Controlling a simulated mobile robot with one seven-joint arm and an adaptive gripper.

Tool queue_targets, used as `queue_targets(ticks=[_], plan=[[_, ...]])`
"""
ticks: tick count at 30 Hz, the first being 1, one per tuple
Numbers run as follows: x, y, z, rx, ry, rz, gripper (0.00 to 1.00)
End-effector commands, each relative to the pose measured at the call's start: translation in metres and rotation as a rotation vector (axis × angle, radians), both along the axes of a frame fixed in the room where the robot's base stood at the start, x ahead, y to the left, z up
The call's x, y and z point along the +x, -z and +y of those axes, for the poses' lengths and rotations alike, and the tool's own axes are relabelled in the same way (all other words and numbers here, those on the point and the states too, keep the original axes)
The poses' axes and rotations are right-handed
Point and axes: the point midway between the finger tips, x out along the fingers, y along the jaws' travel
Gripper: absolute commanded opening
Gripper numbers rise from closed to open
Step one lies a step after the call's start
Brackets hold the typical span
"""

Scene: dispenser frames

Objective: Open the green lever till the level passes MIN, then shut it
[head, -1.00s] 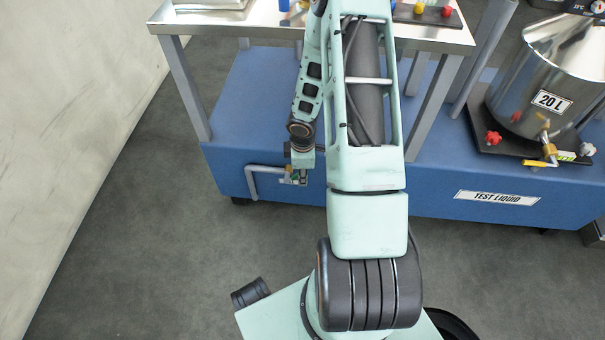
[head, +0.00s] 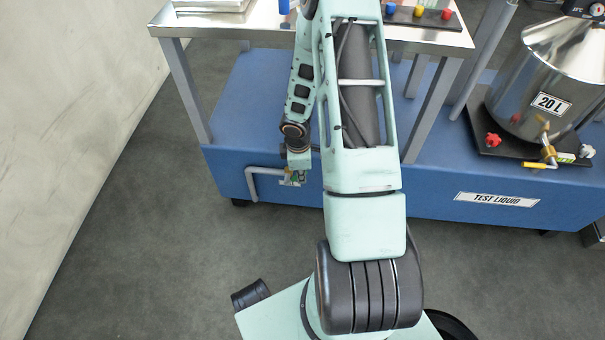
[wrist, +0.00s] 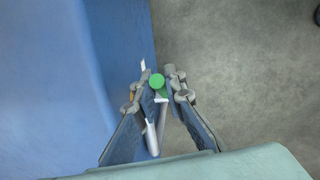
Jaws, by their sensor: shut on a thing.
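The green lever (wrist: 157,81) shows in the wrist view as a round green end with a green part just below it. It sits between the two fingertips of my gripper (head: 292,179), which is shut on it. A grey pipe (wrist: 152,138) runs below the lever; in the head view the pipe (head: 250,185) comes out from the front of the blue base. My gripper and wrist hide most of the valve in the head view. No MIN mark or liquid level can be made out.
The blue base (head: 235,140) carries a TEST LIQUID label (head: 497,199). A steel 20 L vessel (head: 545,75) with a yellow-handled tap (head: 540,164) stands at the right. A metal table (head: 425,38) stands above the base. The floor at the left is clear.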

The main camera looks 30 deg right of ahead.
Motion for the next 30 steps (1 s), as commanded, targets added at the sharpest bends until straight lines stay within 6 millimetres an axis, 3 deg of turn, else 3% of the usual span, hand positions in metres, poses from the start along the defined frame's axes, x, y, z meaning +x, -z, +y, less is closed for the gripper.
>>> queue_targets(ticks=[19,30], plan=[[0.021,-0.014,0.031,-0.395,-0.005,0.265,0.0],[0.026,-0.017,0.039,-0.545,0.0,0.367,0.0]])
